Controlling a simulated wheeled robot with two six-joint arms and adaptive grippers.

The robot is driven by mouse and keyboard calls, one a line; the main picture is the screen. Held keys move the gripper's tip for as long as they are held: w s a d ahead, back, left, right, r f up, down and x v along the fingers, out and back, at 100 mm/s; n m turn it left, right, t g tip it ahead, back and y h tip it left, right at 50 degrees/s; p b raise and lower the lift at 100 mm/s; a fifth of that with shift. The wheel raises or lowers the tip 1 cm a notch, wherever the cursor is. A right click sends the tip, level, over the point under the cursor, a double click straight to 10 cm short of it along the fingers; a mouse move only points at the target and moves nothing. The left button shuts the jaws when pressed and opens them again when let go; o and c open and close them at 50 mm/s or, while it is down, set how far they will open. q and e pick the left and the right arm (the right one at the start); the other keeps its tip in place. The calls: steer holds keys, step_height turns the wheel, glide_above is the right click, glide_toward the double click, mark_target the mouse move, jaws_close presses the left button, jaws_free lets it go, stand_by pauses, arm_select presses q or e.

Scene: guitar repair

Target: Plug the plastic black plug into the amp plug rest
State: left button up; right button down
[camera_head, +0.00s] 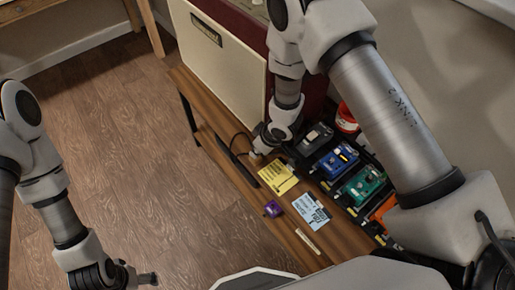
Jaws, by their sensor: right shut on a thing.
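My right arm reaches down over the wooden bench, and its small-looking right gripper (258,152) is at the bench top beside the amp. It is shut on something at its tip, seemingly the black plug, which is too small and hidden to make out. A thin dark cable (234,140) loops at the left of that gripper. The amp (226,65), cream-fronted with dark red sides, stands at the back of the bench. I cannot make out the amp plug rest. My left gripper (142,278) is low at the left, over the floor, away from the bench; its jaw opening is unclear.
Yellow paper (277,177) and a pale blue card (311,210) lie on the bench (285,228). A purple item (273,208) lies near its front edge. Blue (334,161) and green (362,185) pedals sit on the right, with a red-and-white container (346,118) behind. Floor is clear left.

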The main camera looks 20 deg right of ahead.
steer(key=shift+f, duration=0.2)
steer(key=c, duration=0.7)
jaws_free()
steer(key=shift+r, duration=0.15)
step_height(320, 180, up, 8)
steer(key=p, duration=0.8)
